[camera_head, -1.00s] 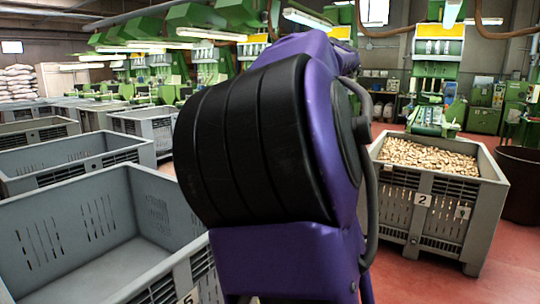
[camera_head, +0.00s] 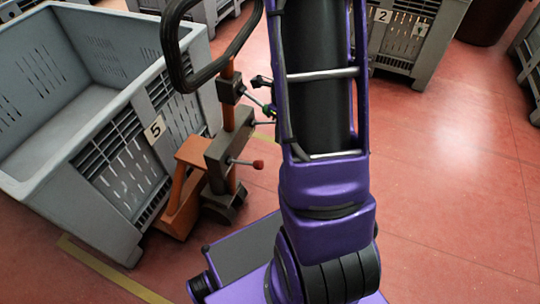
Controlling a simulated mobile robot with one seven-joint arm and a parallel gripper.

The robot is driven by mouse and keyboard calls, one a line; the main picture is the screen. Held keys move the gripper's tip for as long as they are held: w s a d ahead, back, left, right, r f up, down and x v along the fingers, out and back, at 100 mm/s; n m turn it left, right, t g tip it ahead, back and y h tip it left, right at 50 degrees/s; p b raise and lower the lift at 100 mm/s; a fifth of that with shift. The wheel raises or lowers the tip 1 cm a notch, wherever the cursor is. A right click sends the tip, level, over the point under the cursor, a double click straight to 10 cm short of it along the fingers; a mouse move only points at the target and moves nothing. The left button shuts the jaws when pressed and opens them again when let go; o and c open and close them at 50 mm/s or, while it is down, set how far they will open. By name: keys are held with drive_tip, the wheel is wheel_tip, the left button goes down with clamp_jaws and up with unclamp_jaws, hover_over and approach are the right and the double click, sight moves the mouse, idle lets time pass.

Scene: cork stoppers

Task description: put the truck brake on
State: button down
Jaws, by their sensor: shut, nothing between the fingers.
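The truck is an orange pallet truck (camera_head: 190,172) with an upright orange post and a black loop handle (camera_head: 176,68). It stands right beside the grey crate marked 5. A thin lever with a red knob (camera_head: 258,164) sticks out to the right from its grey block. Higher up, near my arm, are a small black part (camera_head: 260,81) and a green knob (camera_head: 268,109), partly crowded by the arm. I cannot tell which lever is the brake, or its setting. My purple and black arm rises right of the truck; my gripper is not visible.
The crate marked 5 (camera_head: 72,172) is empty where I see inside and blocks the truck's left side. The crate marked 2 (camera_head: 408,45) stands behind my arm at the top. Red floor (camera_head: 450,160) is open on the right. A yellow line (camera_head: 105,272) runs along the lower left.

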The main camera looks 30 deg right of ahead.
sight(261, 167)
drive_tip(key=s+a+f+m+g+y, duration=0.1)
drive_tip(key=s+a+f+m, duration=0.1)
drive_tip(key=s+a, duration=0.15)
wheel_tip(261, 167, down, 9)
drive_tip(key=w+a+b, duration=0.1)
drive_tip(key=w+b, duration=0.1)
drive_tip(key=b, duration=0.1)
drive_tip(key=shift+w+a+r, duration=0.15)
drive_tip(key=shift+w+a, duration=0.05)
drive_tip(key=shift+a, duration=0.2)
drive_tip(key=r+p, duration=0.1)
drive_tip(key=w+a+r+p, duration=0.1)
drive_tip(key=p, duration=0.1)
drive_tip(key=shift+w+r, duration=0.15)
drive_tip(key=shift+r, duration=0.25)
